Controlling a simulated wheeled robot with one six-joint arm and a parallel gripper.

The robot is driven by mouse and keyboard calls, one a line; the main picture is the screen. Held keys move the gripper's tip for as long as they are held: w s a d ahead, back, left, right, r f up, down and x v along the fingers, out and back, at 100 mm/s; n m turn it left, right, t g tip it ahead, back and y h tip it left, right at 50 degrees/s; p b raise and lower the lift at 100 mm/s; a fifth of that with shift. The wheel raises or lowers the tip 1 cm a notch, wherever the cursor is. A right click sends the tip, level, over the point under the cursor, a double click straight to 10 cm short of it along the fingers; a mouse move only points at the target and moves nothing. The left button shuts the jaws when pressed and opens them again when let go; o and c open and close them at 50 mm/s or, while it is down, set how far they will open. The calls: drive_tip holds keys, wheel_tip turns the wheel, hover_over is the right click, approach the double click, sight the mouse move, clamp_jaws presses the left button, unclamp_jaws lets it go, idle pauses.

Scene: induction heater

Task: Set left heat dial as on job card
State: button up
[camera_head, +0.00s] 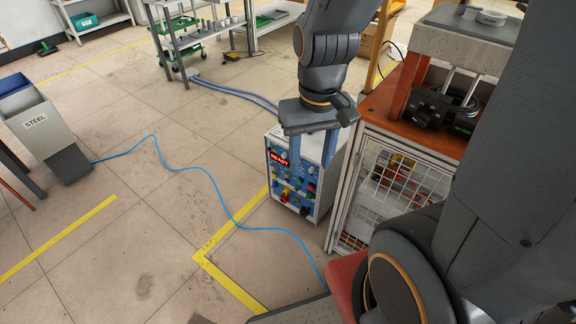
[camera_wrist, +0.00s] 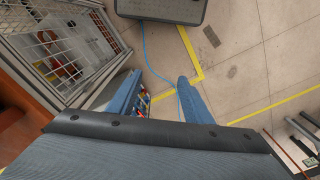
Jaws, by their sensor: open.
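The induction heater (camera_head: 320,190) is a white box on the floor with a blue front panel (camera_head: 290,183). A red lit display (camera_head: 279,158) sits at the panel's upper left. Several small coloured knobs and buttons are below it, too small to tell which is the left heat dial or where it points. My gripper (camera_head: 312,160) hangs over the heater's front top, pointing down, fingers apart and empty, partly covering the panel. In the wrist view my gripper (camera_wrist: 158,78) shows both fingers spread, with a sliver of panel beside the left finger. I cannot make out a readable job card.
An orange-topped bench (camera_head: 420,125) with a wire-mesh cage (camera_head: 400,180) stands close right of the heater. A blue cable (camera_head: 215,185) crosses the floor. A grey STEEL bin (camera_head: 38,122) stands at the left. Floor in front of the panel is mostly free, marked with yellow lines (camera_head: 225,275).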

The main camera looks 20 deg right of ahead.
drive_tip(key=w+a+f+m+t+b, duration=0.25)
drive_tip(key=w+f+b, duration=0.35)
drive_tip(key=w+f, duration=0.35)
drive_tip(key=w+a+f+m+t+b, duration=0.2)
drive_tip(key=w+a+f+b, duration=0.1)
drive_tip(key=w+f+b, duration=0.6)
drive_tip(key=m+t+h+b, duration=0.3)
drive_tip(key=m+t+b, duration=0.3)
drive_tip(key=b, duration=0.9)
approach(272, 169)
drive_tip(key=s+a+r+g, duration=0.1)
drive_tip(key=s+a+r, duration=0.2)
drive_tip(key=a+r, duration=0.5)
drive_tip(key=w+d+f+m+t+h+b, duration=0.1)
drive_tip(key=w+d+f+m+h+b, duration=0.15)
drive_tip(key=f+b, duration=0.3)
drive_tip(key=w+d+f+m+t+h+b, duration=0.1)
drive_tip(key=d+f+m+h+b, duration=0.2)
drive_tip(key=f+b, duration=0.25)
drive_tip(key=shift+n, duration=0.3)
drive_tip(key=shift+b+x, duration=1.8)
drive_tip(key=shift+x, duration=1.9)
drive_tip(key=shift+w+a+r, duration=0.15)
drive_tip(key=shift+r, duration=0.05)
drive_tip(key=c, duration=1.1)
drive_tip(key=shift+o, duration=0.2)
